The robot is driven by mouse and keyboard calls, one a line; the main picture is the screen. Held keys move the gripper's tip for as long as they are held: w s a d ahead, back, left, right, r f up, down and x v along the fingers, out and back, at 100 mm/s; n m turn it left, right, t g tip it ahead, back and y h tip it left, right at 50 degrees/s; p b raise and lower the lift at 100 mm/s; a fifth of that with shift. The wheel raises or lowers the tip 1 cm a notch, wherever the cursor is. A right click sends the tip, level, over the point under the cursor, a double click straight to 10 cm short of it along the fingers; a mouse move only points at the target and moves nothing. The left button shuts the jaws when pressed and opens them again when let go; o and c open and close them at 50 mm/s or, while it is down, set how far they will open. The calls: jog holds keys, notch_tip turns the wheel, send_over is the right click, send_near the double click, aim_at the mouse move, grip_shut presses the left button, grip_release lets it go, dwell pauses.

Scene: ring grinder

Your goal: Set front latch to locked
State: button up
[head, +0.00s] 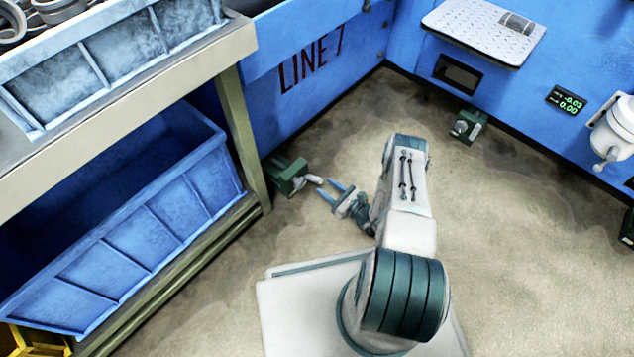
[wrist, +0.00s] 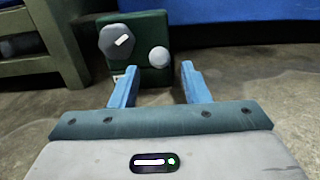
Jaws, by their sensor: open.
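A dark green latch box (head: 290,177) stands on the floor beside the shelf leg, with a pale handle sticking out toward my gripper. In the wrist view the green box (wrist: 151,32) is straight ahead. It has a grey many-sided knob (wrist: 114,44) with a white mark at its left and a pale round handle end (wrist: 158,57) at its right. I cannot read whether it is locked. My gripper (head: 326,186) is open and empty, its blue fingers pointing at the box. In the wrist view the handle end appears between the fingertips (wrist: 157,72), apparently just beyond them.
Another green box (head: 467,126) stands by the blue wall, and one more (head: 627,229) is at the right edge. A shelf (head: 238,130) with blue bins is at the left. A metal plate (head: 480,38) juts from the wall.

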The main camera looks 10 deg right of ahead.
aim_at(317, 179)
jog(key=b+x, duration=0.1)
jog(key=x, duration=0.4)
jog(key=shift+w+a, duration=0.2)
jog(key=shift+w, duration=0.1)
grip_shut()
